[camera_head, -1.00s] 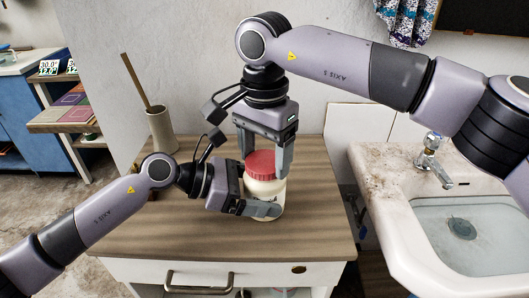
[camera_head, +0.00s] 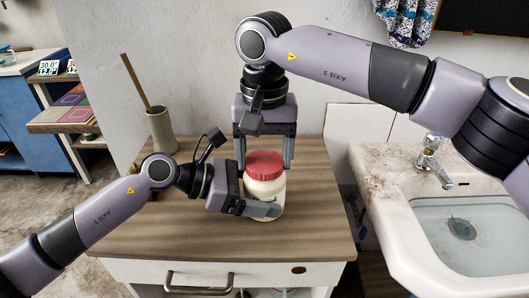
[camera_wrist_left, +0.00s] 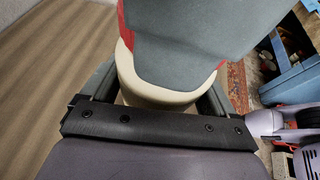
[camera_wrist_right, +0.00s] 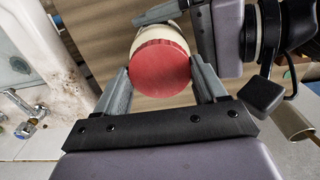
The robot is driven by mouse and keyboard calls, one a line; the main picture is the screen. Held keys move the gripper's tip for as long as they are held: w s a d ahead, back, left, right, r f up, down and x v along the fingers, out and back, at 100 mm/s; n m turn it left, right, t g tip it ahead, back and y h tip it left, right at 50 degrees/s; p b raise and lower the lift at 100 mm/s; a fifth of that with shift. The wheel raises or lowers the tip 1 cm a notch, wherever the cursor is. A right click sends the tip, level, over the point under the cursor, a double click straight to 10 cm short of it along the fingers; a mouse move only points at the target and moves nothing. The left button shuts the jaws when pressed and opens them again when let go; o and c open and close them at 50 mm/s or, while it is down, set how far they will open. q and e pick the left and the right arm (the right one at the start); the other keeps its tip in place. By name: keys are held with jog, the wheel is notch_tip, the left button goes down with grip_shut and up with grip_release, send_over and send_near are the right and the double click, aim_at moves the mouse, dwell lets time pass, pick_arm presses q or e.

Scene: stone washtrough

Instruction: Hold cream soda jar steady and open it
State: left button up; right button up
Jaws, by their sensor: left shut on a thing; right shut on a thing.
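The cream soda jar (camera_head: 266,188), cream-coloured with a red lid (camera_head: 265,164), stands upright on the wooden cabinet top. My left gripper (camera_head: 262,205) is shut around the jar's body from the left, one finger across its front. My right gripper (camera_head: 265,157) reaches down from above and is shut on the lid, a finger on either side. In the right wrist view the lid (camera_wrist_right: 160,66) lies between the right fingertips. In the left wrist view the right gripper hides most of the lid, and cream jar body (camera_wrist_left: 140,90) shows between my left fingers.
The cabinet top (camera_head: 160,225) is clear around the jar. A beige cup (camera_head: 161,130) with a wooden stick stands at its back left. A stone washbasin (camera_head: 395,210) with a tap (camera_head: 432,155) is on the right. A wall stands close behind.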

aim_at(265, 161)
jog(key=shift+r, duration=0.25)
jog(key=shift+r, duration=0.85)
jog(key=shift+r, duration=2.05)
pick_arm(q)
jog(key=o, duration=1.8)
